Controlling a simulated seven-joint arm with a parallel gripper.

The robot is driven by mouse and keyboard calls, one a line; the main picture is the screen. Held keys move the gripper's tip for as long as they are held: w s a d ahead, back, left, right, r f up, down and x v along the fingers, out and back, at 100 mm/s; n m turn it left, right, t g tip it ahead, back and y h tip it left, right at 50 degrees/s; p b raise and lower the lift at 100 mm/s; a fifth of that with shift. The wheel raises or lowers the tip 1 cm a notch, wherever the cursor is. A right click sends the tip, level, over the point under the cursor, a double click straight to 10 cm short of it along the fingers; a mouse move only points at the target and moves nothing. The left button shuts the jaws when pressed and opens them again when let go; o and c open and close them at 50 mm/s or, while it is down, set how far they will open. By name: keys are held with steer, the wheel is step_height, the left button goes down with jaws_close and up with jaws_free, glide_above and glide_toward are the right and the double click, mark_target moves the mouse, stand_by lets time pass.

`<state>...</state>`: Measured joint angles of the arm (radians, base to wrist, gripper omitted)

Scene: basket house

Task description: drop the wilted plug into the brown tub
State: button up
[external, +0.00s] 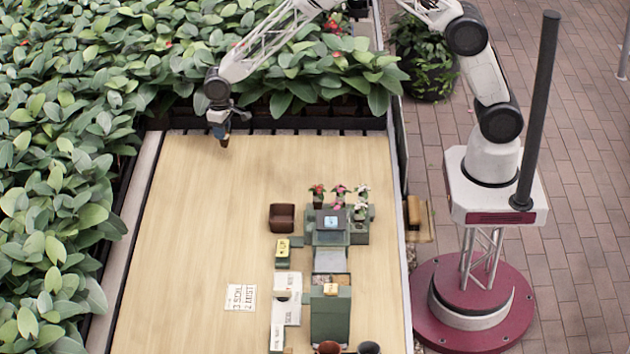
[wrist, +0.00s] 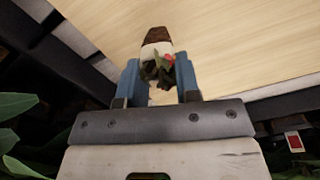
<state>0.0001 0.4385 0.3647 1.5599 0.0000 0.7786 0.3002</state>
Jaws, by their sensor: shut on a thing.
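My gripper (external: 221,124) is shut on a plug (external: 224,141) and holds it over the far left part of the wooden table. In the wrist view, the plug (wrist: 157,48) sits between the blue fingers of my gripper (wrist: 158,78). It has a brown end, a pale band, and dark drooping leaves with a bit of red. A brown square open container (external: 282,217) stands mid-table, right of and nearer the camera than my gripper. A brown round tub (external: 328,347) is partly cut off at the bottom edge. I cannot tell which is the brown tub meant.
A dark grey round tub (external: 369,348) stands beside the brown round one. Several potted flowers (external: 340,195) stand behind a green station with a screen (external: 331,222). A yellow-labelled box (external: 283,249) and a printed card (external: 241,297) lie nearer. The table's left side is largely clear.

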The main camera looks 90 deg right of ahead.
steer(key=shift+a, duration=0.1)
steer(key=s+a+r, duration=0.2)
steer(key=s+a, duration=0.5)
steer(key=a, duration=0.4)
steer(key=s+a+r, duration=0.2)
steer(key=s+a, duration=0.4)
steer(key=a, duration=0.5)
steer(key=s+a+r, duration=0.2)
steer(key=s+a, duration=0.5)
steer(key=a, duration=0.4)
steer(key=shift+s+a+r, duration=0.15)
steer(key=shift+s+r, duration=0.15)
steer(key=shift+r, duration=0.05)
steer(key=shift+f, duration=0.15)
steer(key=shift+f, duration=2.85)
